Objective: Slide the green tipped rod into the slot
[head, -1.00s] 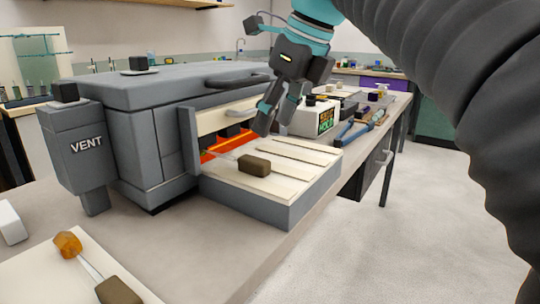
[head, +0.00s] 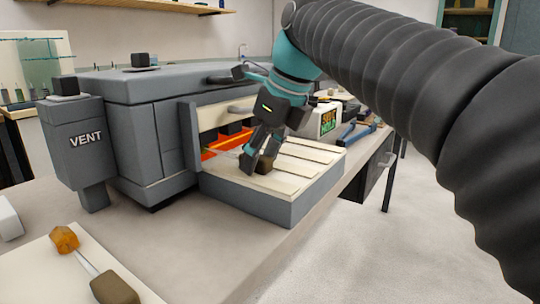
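My gripper (head: 258,163) is down at the cream shelf in front of the furnace mouth. Its fingers are apart, at the brown handle block of a thin rod (head: 224,152), and partly cover the block (head: 264,166). I cannot tell whether they press on it. The rod points left toward the glowing furnace opening (head: 215,147); no green tip shows on it. The shelf (head: 302,164) has several slots or grooves running across it. Another rod (head: 86,263), with an amber lump and a brown handle block, lies on a pale board at front left.
The grey furnace (head: 145,125) with its VENT box (head: 84,138) stands left of the shelf. A white box with a lit sign (head: 328,122) and a blue tool (head: 352,134) lie behind the shelf. The bench front (head: 190,255) is clear.

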